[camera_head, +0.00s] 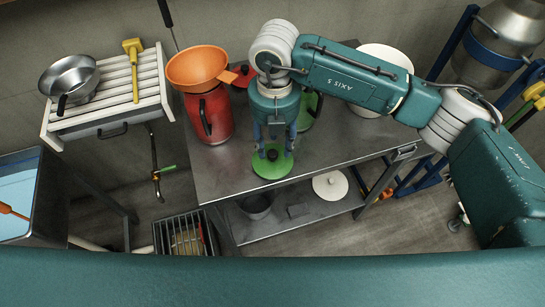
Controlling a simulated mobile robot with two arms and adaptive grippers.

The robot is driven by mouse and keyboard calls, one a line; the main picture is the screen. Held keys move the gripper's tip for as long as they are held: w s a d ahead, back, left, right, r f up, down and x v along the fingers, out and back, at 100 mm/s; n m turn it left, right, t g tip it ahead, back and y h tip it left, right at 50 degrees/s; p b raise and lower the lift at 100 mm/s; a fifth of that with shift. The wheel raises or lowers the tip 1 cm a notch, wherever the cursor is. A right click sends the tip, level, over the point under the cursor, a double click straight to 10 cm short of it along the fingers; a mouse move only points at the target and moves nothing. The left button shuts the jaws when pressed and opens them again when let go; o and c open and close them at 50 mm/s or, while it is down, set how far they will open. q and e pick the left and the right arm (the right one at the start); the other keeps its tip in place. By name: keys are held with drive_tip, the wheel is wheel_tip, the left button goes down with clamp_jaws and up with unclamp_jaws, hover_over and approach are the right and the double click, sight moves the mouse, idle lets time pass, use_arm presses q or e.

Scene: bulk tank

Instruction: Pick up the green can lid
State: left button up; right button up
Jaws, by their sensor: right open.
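The green can lid (268,167) is a flat green disc with a dark knob on top. It lies near the front edge of the steel table (350,142). My right gripper (273,150) points down right over the lid, with its fingers apart on either side of the knob. I cannot tell whether the fingers touch the lid. A green can (311,110) stands behind the gripper and is partly hidden by it. My left gripper is not in view.
A red can (208,116) with an orange funnel (197,66) on top stands left of the gripper. A white round object (385,57) is at the back. The lower shelf holds a white lid (330,186). A slatted rack (110,88) holds a steel pan (70,77). The table's right part is clear.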

sight(273, 153)
drive_tip(key=f+p, duration=0.1)
drive_tip(key=f, duration=0.3)
drive_tip(key=shift+w+a+f+p, duration=0.1)
drive_tip(key=shift+a+f+p, duration=0.1)
drive_tip(key=shift+p, duration=0.2)
drive_tip(key=shift+f, duration=0.4)
drive_tip(key=shift+c, duration=0.3)
drive_tip(key=c, duration=0.8)
clamp_jaws()
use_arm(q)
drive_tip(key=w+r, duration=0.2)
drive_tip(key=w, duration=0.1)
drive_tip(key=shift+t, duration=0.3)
